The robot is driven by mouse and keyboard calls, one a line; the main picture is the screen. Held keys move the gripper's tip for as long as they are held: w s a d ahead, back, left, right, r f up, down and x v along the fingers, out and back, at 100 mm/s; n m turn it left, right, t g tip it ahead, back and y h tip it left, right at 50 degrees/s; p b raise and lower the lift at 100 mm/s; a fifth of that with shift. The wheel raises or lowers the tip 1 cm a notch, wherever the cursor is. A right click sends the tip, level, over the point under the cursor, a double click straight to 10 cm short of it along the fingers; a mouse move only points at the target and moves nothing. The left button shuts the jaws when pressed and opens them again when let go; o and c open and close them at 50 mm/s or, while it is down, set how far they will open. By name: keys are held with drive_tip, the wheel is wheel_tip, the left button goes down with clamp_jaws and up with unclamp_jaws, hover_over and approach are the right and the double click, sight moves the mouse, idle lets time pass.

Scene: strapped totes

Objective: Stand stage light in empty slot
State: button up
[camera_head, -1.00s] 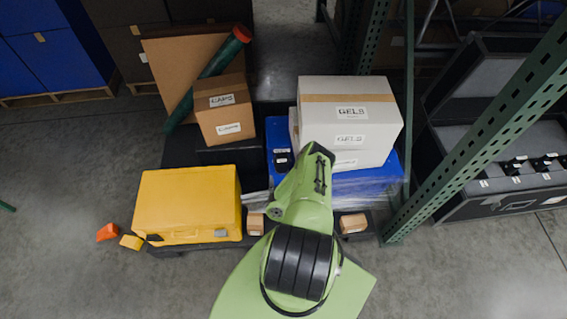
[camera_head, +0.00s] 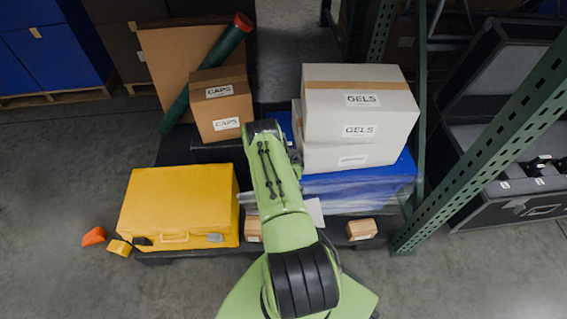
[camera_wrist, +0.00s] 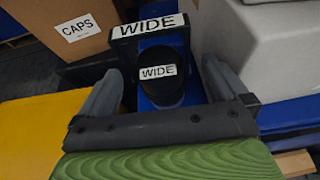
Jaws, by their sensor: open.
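The stage light (camera_wrist: 161,85) is black, with a round top labelled WIDE and a taller black part labelled WIDE behind it. It rests on or in front of a blue tote (camera_wrist: 190,85). My gripper (camera_wrist: 162,78) is open, with one finger on each side of the light; contact cannot be told. In the head view my arm hides the light and the gripper. The blue tote (camera_head: 372,188) shows under the white boxes. An open black case (camera_head: 510,205) at the right holds black lights (camera_head: 539,166); its empty slot cannot be made out.
White GELS boxes (camera_head: 352,125) stand close right of my gripper, and a brown CAPS box (camera_head: 221,104) close left. A yellow case (camera_head: 179,205) lies front left. A green perforated rack post (camera_head: 490,150) stands between the totes and the black case. Bare floor lies in front.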

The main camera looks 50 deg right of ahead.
drive_tip(key=shift+x, duration=1.9)
drive_tip(key=shift+a, duration=0.1)
drive_tip(key=shift+w, duration=0.1)
drive_tip(key=c, duration=1.6)
wheel_tip(320, 180, up, 10)
drive_tip(key=p, duration=0.4)
